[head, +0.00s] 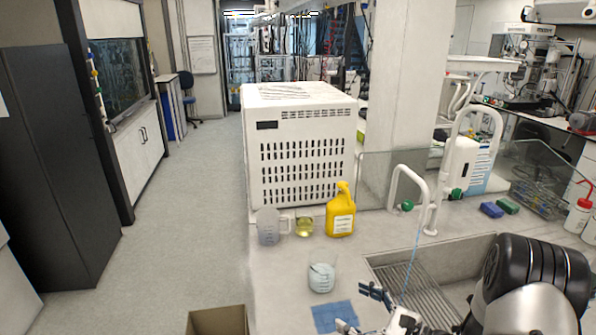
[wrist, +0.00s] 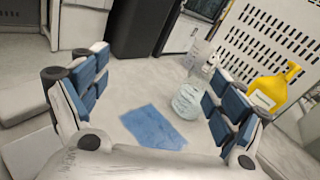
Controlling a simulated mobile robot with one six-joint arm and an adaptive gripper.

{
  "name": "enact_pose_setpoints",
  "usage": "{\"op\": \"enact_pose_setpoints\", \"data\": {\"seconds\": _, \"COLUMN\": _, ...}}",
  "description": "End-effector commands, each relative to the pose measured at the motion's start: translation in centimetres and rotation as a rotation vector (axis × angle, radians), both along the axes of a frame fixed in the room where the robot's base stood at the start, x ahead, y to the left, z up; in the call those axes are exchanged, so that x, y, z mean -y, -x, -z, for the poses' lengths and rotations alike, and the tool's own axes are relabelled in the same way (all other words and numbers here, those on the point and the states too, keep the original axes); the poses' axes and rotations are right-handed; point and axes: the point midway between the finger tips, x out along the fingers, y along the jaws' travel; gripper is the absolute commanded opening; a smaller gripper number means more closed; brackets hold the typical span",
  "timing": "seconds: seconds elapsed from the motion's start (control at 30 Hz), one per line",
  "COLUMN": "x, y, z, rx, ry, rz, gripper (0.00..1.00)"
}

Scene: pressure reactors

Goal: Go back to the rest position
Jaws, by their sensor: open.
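My gripper (head: 375,310) is at the bottom of the head view, low over the bench near the sink. In the wrist view its two blue-padded fingers (wrist: 155,88) stand wide apart with nothing between them. A blue cloth (head: 335,315) lies flat on the bench, left of my gripper in the head view. It also shows ahead of the fingers in the wrist view (wrist: 153,127). A glass beaker (head: 321,278) with pale contents stands upright behind the cloth, apart from the fingers. It shows close to the right finger in the wrist view (wrist: 187,97).
A yellow bottle (head: 341,212), a flask with yellow liquid (head: 304,227) and a clear jug (head: 268,227) stand before a white vented box (head: 300,150). A metal sink (head: 440,262) with taps is at right. A brown box (head: 217,320) stands below the bench's left edge.

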Motion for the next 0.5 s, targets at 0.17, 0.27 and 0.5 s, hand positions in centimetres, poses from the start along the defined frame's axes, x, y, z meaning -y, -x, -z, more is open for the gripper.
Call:
{"op": "enact_pose_setpoints", "data": {"seconds": 0.17, "x": -4.5, "y": 3.3, "z": -5.4, "rx": 0.077, "ry": 0.157, "rz": -0.231, "gripper": 0.89}}
{"op": "enact_pose_setpoints", "data": {"seconds": 0.27, "x": -7.2, "y": 6.6, "z": -8.3, "rx": 0.135, "ry": 0.289, "rz": -0.397, "gripper": 0.89}}
{"op": "enact_pose_setpoints", "data": {"seconds": 0.5, "x": -10.1, "y": 15.8, "z": -12.5, "rx": 0.295, "ry": 0.667, "rz": -0.757, "gripper": 0.89}}
